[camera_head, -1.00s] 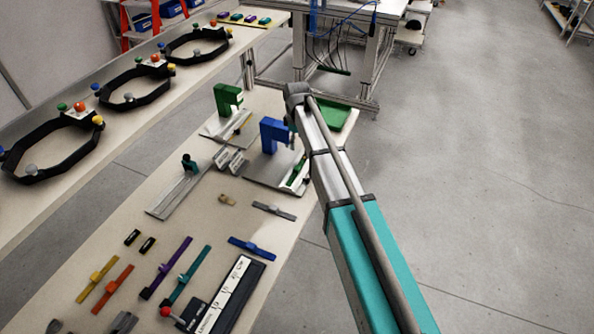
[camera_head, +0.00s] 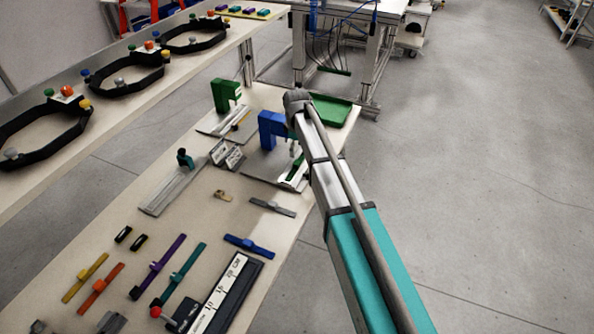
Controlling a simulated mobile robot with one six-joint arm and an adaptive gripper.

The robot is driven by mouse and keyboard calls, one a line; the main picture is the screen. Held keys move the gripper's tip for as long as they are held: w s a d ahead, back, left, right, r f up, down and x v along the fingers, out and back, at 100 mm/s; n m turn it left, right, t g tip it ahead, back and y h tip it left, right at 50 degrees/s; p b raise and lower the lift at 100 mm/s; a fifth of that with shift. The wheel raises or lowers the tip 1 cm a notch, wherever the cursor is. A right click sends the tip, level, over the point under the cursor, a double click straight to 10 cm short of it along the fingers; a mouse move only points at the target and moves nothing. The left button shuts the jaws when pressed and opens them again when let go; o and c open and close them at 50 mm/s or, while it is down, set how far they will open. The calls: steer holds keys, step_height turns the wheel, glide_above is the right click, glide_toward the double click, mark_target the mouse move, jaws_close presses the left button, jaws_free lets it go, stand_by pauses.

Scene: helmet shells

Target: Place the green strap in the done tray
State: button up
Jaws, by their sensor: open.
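A green strap (camera_head: 294,170) lies on the light base plate of the blue press (camera_head: 272,128), partly hidden by my arm. A green tray (camera_head: 331,110), which looks like the done tray, sits at the far right corner of the bench and shows no strap in its visible part. My arm reaches from the lower right to a wrist above the blue press. My gripper (camera_head: 295,150) is mostly hidden behind the arm and press; a small part shows just above the green strap. It is open, and I cannot tell whether it touches the strap.
A green press (camera_head: 225,95) stands left of the blue one. Black helmet rings (camera_head: 128,73) line the left bench. Floor on the right is clear.

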mark_target(297, 162)
steer(key=shift+f+b, duration=0.8)
steer(key=shift+f, duration=0.3)
steer(key=shift+f, duration=0.1)
steer(key=shift+w+f+b, duration=0.15)
steer(key=shift+f+b, duration=2.35)
steer(key=shift+b, duration=0.1)
jaws_close()
